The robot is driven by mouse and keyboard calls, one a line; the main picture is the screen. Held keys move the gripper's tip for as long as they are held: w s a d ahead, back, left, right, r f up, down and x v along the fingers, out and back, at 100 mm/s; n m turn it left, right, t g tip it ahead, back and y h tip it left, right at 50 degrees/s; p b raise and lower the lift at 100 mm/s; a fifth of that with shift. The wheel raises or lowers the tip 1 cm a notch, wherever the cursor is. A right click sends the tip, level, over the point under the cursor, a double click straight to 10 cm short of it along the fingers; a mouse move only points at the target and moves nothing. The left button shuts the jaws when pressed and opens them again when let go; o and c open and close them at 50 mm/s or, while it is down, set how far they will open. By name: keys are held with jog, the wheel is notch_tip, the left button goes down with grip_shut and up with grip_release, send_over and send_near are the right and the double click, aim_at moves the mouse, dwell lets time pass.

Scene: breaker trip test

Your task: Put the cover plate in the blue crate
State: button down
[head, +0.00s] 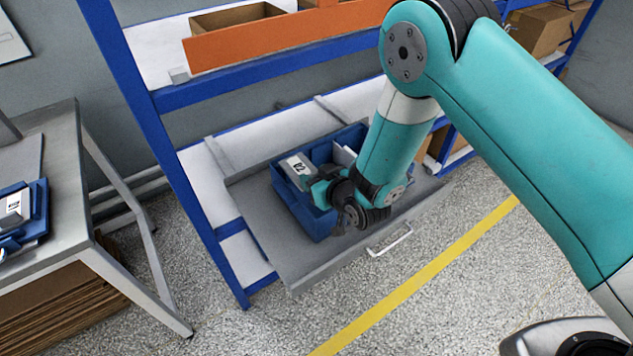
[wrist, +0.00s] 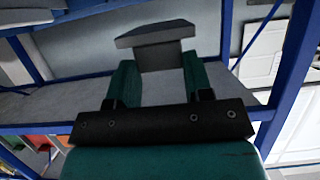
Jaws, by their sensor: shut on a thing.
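My gripper (head: 312,185) is shut on a grey plate with a dark-lettered white label, which looks to be the cover plate (head: 297,168). The blue crate (head: 300,213) sits on a pulled-out grey drawer. My gripper holds the plate at the crate's left side, over or just inside its rim; I cannot tell how high. In the wrist view my gripper (wrist: 160,75) has its two green fingers closed on a grey block under the wide plate (wrist: 157,33). A white item (head: 344,155) shows inside the crate. My arm hides the crate's right part.
The grey drawer (head: 290,272) has a front handle (head: 390,240) and belongs to a blue-framed rack (head: 140,90). An orange-fronted shelf with boxes (head: 290,33) is above. At left, a grey table (head: 65,185) carries a blue tray (head: 38,205) with a labelled part.

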notch_tip(320, 180, down, 2)
jog(key=shift+f, duration=0.1)
jog(key=shift+f+b, duration=0.6)
jog(key=shift+b, duration=0.05)
jog(key=c, duration=0.5)
grip_release()
jog(key=shift+r, duration=0.1)
jog(key=b+v, duration=0.3)
jog(key=v, duration=0.1)
jog(key=b+v, duration=0.3)
jog(key=v, duration=0.1)
jog(key=r+b+v, duration=0.1)
jog(key=b+v, duration=0.3)
